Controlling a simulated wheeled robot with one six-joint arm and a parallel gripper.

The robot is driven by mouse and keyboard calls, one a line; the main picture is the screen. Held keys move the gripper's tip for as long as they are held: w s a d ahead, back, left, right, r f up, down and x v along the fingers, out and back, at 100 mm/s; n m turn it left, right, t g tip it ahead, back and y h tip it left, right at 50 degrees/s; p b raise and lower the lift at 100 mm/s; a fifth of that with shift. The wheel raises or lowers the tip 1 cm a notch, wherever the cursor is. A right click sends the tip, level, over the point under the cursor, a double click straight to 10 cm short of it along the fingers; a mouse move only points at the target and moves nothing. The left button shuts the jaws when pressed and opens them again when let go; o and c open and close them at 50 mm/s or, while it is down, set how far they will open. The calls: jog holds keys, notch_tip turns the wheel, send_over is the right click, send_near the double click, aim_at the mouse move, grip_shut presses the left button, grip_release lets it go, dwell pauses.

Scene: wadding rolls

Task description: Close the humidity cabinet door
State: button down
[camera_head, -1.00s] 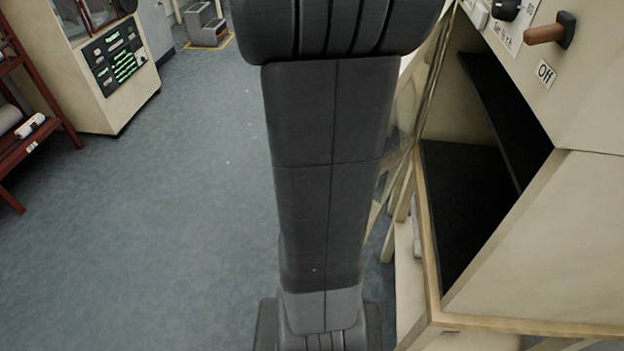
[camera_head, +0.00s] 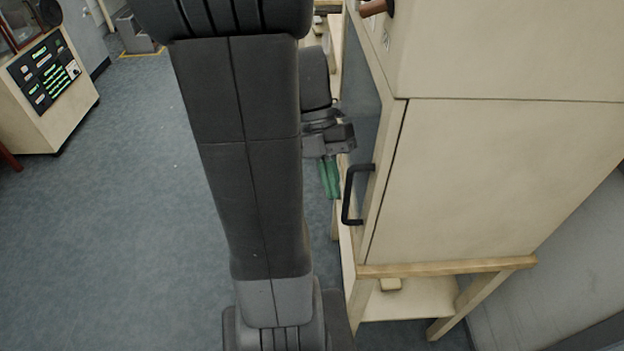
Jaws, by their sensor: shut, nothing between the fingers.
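The humidity cabinet (camera_head: 490,180) is the cream box on a wooden stand at the right. Its door (camera_head: 374,215), a cream frame with a glass pane (camera_head: 366,115), lies along the cabinet's left-hand front, with a thin dark line between its edge and the side wall. It looks shut or almost shut; I cannot tell whether it is fully seated. The black door handle (camera_head: 347,196) sticks out to the left. My gripper (camera_head: 330,192), with green fingers, is shut and empty just left of the handle, pointing down the picture. No contact with the door is clear.
The stand's wooden rail (camera_head: 450,267) and lower shelf (camera_head: 415,305) are below the cabinet. A cream console with a lit panel (camera_head: 45,80) stands at the upper left. The blue-grey floor on the left is clear. My arm hides the middle.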

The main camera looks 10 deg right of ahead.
jog(key=shift+s+d, duration=0.25)
jog(key=shift+d, duration=0.2)
jog(key=shift+a, duration=0.1)
jog(key=w+a+r+p, duration=0.2)
jog(key=w+a+r, duration=0.4)
jog(key=a+r, duration=0.1)
jog(key=shift+w+r, duration=0.4)
jog(key=shift+r, duration=0.15)
jog(key=shift+s+d+f, duration=0.1)
